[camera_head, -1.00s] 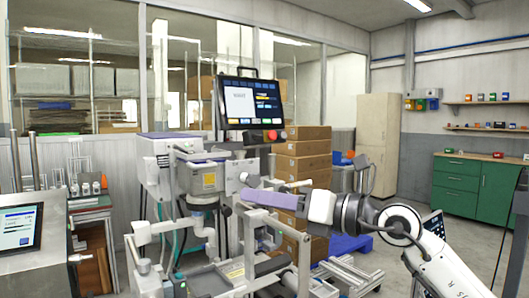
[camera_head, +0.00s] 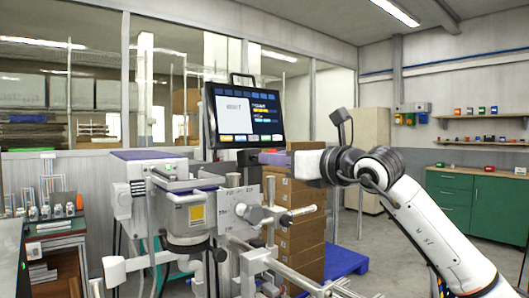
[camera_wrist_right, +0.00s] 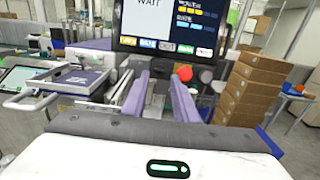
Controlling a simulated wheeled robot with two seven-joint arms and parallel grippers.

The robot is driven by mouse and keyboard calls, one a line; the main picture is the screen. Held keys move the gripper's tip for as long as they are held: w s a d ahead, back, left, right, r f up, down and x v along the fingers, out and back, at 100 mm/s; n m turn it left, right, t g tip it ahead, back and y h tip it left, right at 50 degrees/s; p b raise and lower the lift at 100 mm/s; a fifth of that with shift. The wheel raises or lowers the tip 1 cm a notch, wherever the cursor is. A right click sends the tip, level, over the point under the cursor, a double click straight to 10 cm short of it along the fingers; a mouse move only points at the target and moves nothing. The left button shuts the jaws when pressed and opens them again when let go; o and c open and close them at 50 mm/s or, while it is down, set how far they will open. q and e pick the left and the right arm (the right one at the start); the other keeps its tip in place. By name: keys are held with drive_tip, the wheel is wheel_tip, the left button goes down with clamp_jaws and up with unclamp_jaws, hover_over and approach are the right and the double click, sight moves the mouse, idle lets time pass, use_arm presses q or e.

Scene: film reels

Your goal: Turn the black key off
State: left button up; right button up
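My right gripper (camera_head: 262,158) is raised just below the lower right of the monitor (camera_head: 244,114) in the head view. In the right wrist view its two purple fingers (camera_wrist_right: 158,82) are apart with nothing between them. A red button (camera_wrist_right: 184,73) sits on the panel under the monitor, just beyond the right finger. A small dark and grey part (camera_wrist_right: 206,76) is right of the button; I cannot tell for sure if it is the black key. In the head view the gripper hides this part of the panel. My left gripper is not in view.
The machine with its grey metal body (camera_head: 195,215) and rails stands below and left of the gripper. Stacked cardboard boxes (camera_head: 308,195) stand behind it. A green cabinet (camera_head: 470,205) is far right. Open floor lies between boxes and cabinet.

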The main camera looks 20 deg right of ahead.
sight(256, 157)
drive_tip(key=p+x, duration=0.1)
drive_tip(key=x, duration=0.3)
drive_tip(key=shift+w, duration=0.2)
clamp_jaws()
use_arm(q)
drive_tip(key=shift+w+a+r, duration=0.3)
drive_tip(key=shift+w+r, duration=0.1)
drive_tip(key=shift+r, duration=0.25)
